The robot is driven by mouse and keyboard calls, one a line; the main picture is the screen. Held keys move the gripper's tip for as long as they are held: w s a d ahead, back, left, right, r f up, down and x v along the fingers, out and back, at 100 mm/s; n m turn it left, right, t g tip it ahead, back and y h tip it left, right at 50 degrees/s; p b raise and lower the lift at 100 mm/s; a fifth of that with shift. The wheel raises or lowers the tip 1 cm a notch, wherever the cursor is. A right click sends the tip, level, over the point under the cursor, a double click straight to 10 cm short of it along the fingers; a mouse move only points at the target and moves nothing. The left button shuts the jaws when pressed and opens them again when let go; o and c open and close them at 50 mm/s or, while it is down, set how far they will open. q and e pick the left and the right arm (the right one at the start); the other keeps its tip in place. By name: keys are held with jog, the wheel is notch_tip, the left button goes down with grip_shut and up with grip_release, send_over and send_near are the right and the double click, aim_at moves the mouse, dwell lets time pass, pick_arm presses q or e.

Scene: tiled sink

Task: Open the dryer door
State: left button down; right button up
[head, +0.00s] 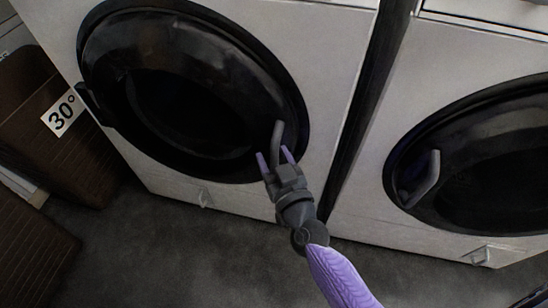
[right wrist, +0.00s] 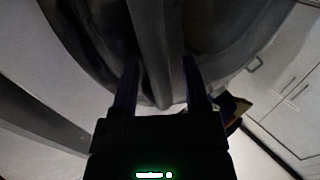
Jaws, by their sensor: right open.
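A white front-loading machine with a round black door (head: 185,95) stands at the left in the head view. The door looks shut against the machine. Its grey bar handle (head: 277,138) is at the door's lower right edge. My right gripper (head: 275,157) is at the lower part of this handle, with its two purple fingers apart. In the right wrist view the handle (right wrist: 152,55) runs down between the open fingers (right wrist: 160,85). I cannot tell whether either finger touches it. My left gripper is not in view.
A second white machine with a black door (head: 490,155) and grey handle (head: 428,178) stands at the right, past a narrow dark gap. A brown basket (head: 85,150) labelled 30° is at the left. The dark floor (head: 160,255) in front is clear.

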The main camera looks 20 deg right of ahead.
grip_shut()
dwell(1.4)
